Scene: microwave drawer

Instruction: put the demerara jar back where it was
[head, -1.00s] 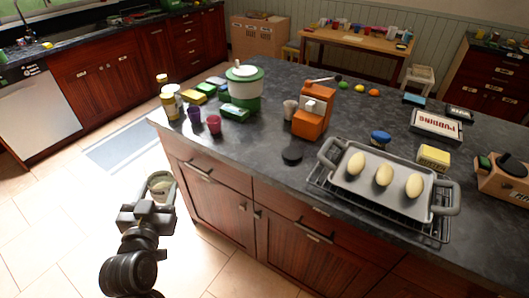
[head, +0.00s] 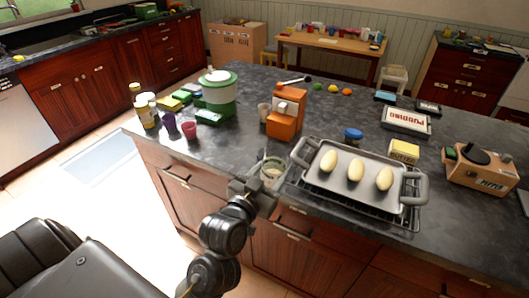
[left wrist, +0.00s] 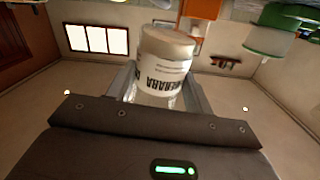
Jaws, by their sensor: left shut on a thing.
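The demerara jar (head: 272,170) is a small clear jar with pale contents, held near the front edge of the island counter. In the left wrist view the jar (left wrist: 166,60) shows a pale lid and a white label with partly readable dark lettering. My left gripper (head: 262,181) is shut on the jar, with a finger on each side of it. Whether the jar's base touches the countertop (head: 225,152) cannot be told. My right gripper is not in view.
An oven tray (head: 318,186) with rolls on a rack lies just right of the jar. An orange machine (head: 285,125) stands behind it. Cups (head: 190,130), a green and white canister (head: 218,92) and several jars (head: 147,115) stand to the left. Bare counter lies between.

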